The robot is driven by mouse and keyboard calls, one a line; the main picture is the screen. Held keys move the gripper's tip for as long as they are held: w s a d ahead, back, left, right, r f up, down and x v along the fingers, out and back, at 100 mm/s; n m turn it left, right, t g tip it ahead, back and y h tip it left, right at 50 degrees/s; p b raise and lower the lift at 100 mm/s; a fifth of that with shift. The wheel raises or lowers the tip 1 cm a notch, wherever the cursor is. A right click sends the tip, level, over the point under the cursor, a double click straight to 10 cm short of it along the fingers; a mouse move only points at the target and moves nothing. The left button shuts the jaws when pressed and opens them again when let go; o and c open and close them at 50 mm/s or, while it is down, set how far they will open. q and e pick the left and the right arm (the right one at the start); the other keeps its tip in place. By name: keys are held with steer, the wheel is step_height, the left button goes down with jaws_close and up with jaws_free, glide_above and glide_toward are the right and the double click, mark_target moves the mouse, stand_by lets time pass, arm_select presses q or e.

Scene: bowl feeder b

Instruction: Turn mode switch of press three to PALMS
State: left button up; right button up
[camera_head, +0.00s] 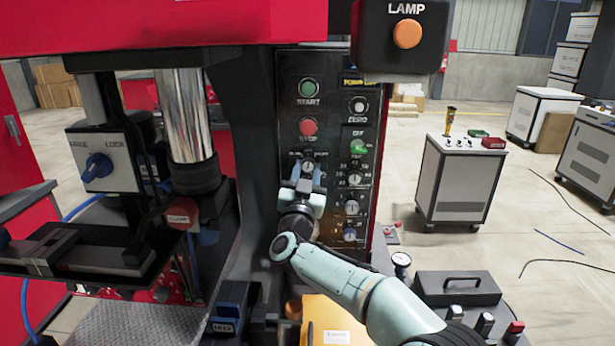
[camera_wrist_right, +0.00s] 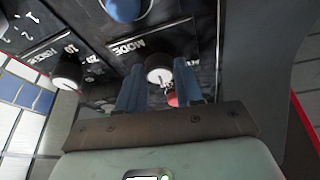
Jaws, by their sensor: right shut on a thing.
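The press's black control panel (camera_head: 333,120) stands upright in the middle of the head view. Its mode switch (camera_head: 308,166) is a small pale round knob below the red STOP button. In the right wrist view the mode switch (camera_wrist_right: 158,69) shows next to the printed word MODE, with a light pointer line on its face. My right gripper (camera_head: 308,177) has its blue fingers on either side of this knob and is shut on it. The fingers also show in the wrist view (camera_wrist_right: 158,85). The position labels around the switch are too small or hidden to read. My left gripper is not in view.
The green START button (camera_head: 309,88) and red STOP button (camera_head: 308,127) sit above the switch. Other knobs (camera_head: 355,180) line the panel's right side. An orange lamp (camera_head: 407,34) hangs at top right. Open floor and a grey cabinet (camera_head: 460,180) lie right.

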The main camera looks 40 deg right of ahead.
steer(key=m+g, duration=0.1)
steer(key=m, duration=0.1)
steer(key=m+g+h, duration=0.1)
steer(key=m, duration=0.2)
steer(key=shift+w+a+r, duration=0.1)
steer(key=shift+r+m+g+p, duration=0.1)
steer(key=shift+m+g+p, duration=0.5)
steer(key=shift+m, duration=1.6)
steer(key=shift+g, duration=0.4)
steer(key=o, duration=1)
steer(key=shift+o, duration=0.2)
steer(key=shift+a+b, duration=0.1)
steer(key=shift+b, duration=0.2)
